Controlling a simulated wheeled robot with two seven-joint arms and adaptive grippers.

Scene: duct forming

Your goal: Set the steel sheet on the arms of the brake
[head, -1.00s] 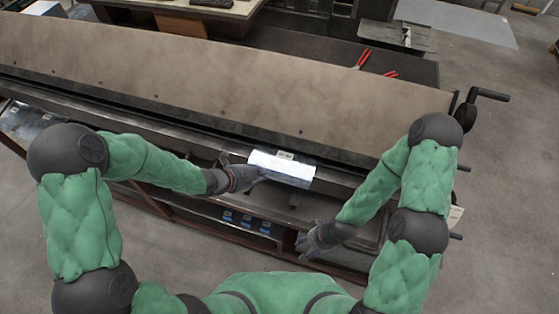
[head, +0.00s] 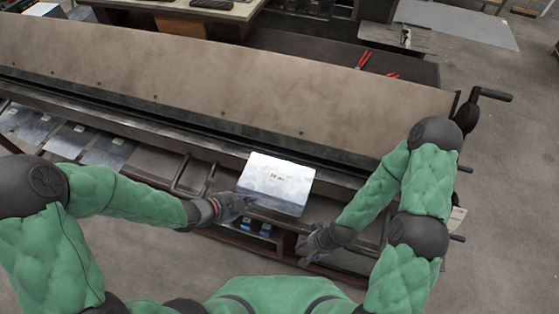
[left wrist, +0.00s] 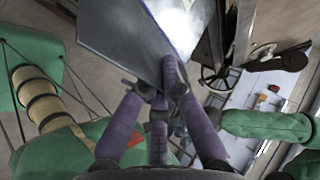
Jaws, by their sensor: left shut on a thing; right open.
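The steel sheet (head: 277,178) is a bright, small rectangular plate in front of the brake (head: 240,85), the long machine with a broad tan top. My left gripper (head: 244,203) is shut on the sheet's lower left edge. In the left wrist view the purple fingers (left wrist: 165,75) grip the sheet (left wrist: 125,35), which fills the upper middle. Dark bars that look like the brake's arms (head: 183,172) stick out left of the sheet. Any arms behind the sheet are hidden, and I cannot tell whether it touches them. My right gripper (head: 308,248) is open and empty, below and right of the sheet.
Other flat sheets (head: 108,150) lie on a shelf under the brake at left. Small blue-labelled boxes (head: 247,224) sit low beneath the sheet. Red-handled pliers (head: 364,58) lie behind the brake. A crank handle (head: 490,94) juts out at its right end.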

